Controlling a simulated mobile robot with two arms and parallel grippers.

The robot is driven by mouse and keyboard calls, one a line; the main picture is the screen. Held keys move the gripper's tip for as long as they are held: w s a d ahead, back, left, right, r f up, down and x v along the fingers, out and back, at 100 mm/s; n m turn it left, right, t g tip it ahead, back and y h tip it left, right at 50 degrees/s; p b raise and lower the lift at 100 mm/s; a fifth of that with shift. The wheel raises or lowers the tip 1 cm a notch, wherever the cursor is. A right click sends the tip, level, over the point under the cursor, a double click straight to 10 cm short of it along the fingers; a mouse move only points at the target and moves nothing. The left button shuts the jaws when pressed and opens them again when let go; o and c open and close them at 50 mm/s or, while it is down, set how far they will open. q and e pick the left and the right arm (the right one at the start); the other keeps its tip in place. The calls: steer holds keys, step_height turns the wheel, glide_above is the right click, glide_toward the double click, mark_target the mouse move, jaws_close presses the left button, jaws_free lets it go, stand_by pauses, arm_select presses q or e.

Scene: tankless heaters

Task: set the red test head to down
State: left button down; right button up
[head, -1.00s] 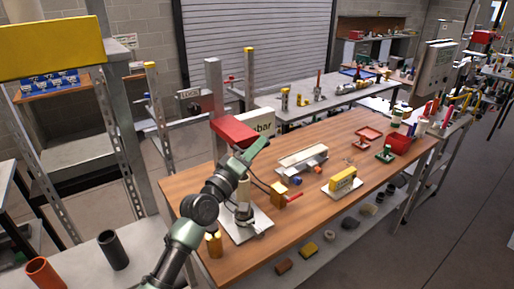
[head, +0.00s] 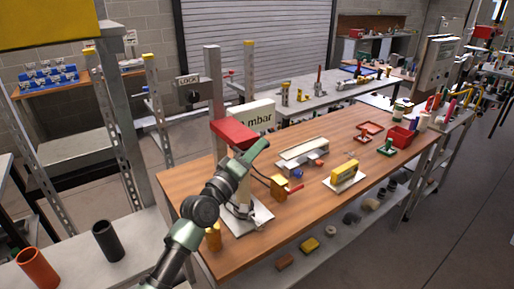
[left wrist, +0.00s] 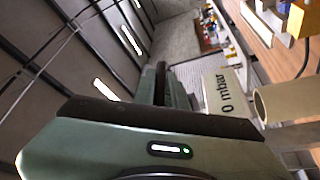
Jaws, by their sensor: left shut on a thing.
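The red test head (head: 232,133) sits on the grey upright column (head: 215,80) above the wooden workbench. It is a red block above a pale cylinder on a white base plate (head: 250,222). My left gripper (head: 257,150) is at the right end of the red head and shut on it; the fingertips are hard to make out. In the left wrist view, my gripper body fills the lower part, and the red head cannot be made out. A white display (head: 252,116) stands behind the head; in the left wrist view it reads "0 mbar" (left wrist: 225,97). My right gripper is not in view.
A yellow-topped post (head: 249,65) stands behind. Black (head: 107,241) and orange (head: 37,268) tubes stand at lower left.

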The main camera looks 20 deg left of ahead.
arm_select(q)
step_height(320, 180, down, 9)
steer(key=b, duration=0.5)
steer(key=shift+r, duration=0.2)
steer(key=c, duration=1.5)
jaws_free()
steer(key=shift+o, duration=0.2)
steer(key=shift+r, duration=0.1)
steer(key=b+v, duration=0.2)
steer(key=v, duration=0.5)
steer(key=shift+s, duration=0.4)
steer(key=shift+a, duration=0.1)
